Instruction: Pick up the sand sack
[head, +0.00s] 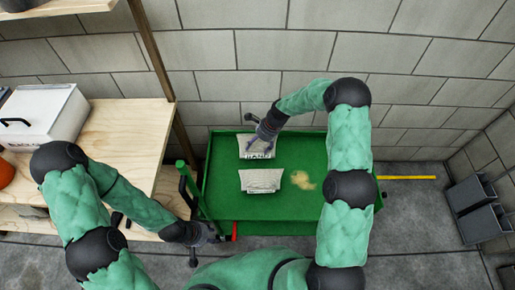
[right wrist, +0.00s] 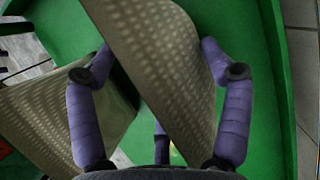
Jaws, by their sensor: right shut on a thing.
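Two pale sacks lie in the green trailer (head: 230,208) in the head view. My right gripper (head: 264,136) is at the far sack (head: 254,152), which has dark lettering on its front that is too small to read surely. In the right wrist view my right gripper (right wrist: 158,52) has its purple fingers on both sides of this woven sack (right wrist: 165,60) and is shut on it. The near sack (head: 261,181) lies in front of it; it also shows at the left of the right wrist view (right wrist: 50,115). My left gripper (head: 205,235) is by the trailer's left front corner; its fingers are unclear.
Spilled sand (head: 302,180) lies on the trailer bed, right of the near sack. A wooden shelf (head: 120,140) with a white box (head: 42,115) stands at the left. A block wall is behind the trailer. Grey bins (head: 478,208) are at the right.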

